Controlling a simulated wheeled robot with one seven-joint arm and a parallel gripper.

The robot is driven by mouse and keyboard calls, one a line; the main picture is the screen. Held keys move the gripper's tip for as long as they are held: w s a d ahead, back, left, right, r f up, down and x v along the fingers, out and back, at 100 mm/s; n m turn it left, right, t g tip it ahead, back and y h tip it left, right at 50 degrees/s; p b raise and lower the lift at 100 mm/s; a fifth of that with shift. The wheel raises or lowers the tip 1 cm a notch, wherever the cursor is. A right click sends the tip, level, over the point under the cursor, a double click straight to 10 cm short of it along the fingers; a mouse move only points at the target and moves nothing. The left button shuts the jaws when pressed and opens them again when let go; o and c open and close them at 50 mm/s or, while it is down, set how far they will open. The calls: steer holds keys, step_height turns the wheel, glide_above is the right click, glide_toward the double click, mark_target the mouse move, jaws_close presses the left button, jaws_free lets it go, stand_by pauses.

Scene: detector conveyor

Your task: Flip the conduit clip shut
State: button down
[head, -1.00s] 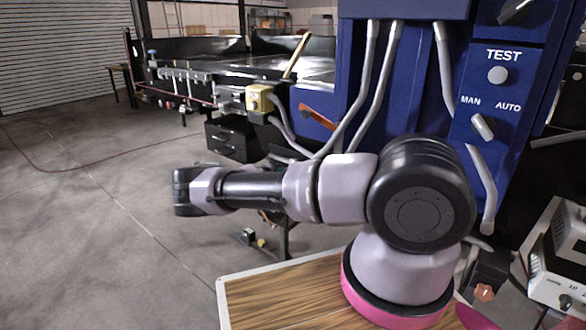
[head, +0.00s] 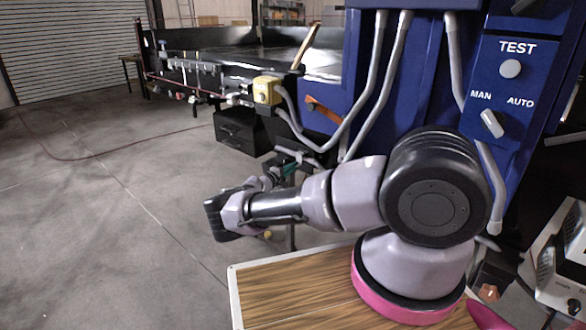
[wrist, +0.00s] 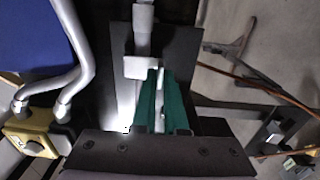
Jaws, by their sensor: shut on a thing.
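The conduit clip (wrist: 135,68) is a pale grey bracket at the grey conduit (wrist: 143,22) on a dark plate in the wrist view. My gripper (wrist: 161,78) has green fingers that reach up to the clip's right part. The fingers are close together, shut on a pale part of the clip between them. The fingers partly hide this part, so how far the clip is open cannot be told. In the head view my gripper (head: 289,166) is left of centre, below the blue cabinet; the clip cannot be made out there.
A yellow box (head: 266,90) with grey conduits and an orange handle (head: 323,110) sit by the blue cabinet (head: 425,90). A black drawer unit (head: 243,130) stands behind my arm. A wooden tabletop (head: 290,290) is at the front. Open floor lies left.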

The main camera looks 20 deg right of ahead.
steer(key=shift+d, duration=0.2)
steer(key=c, duration=1)
jaws_free()
steer(key=shift+f, duration=0.1)
steer(key=shift+o, duration=0.2)
steer(key=shift+a, duration=0.1)
steer(key=v, duration=1)
steer(key=shift+s+a, duration=0.2)
steer(key=shift+s, duration=0.05)
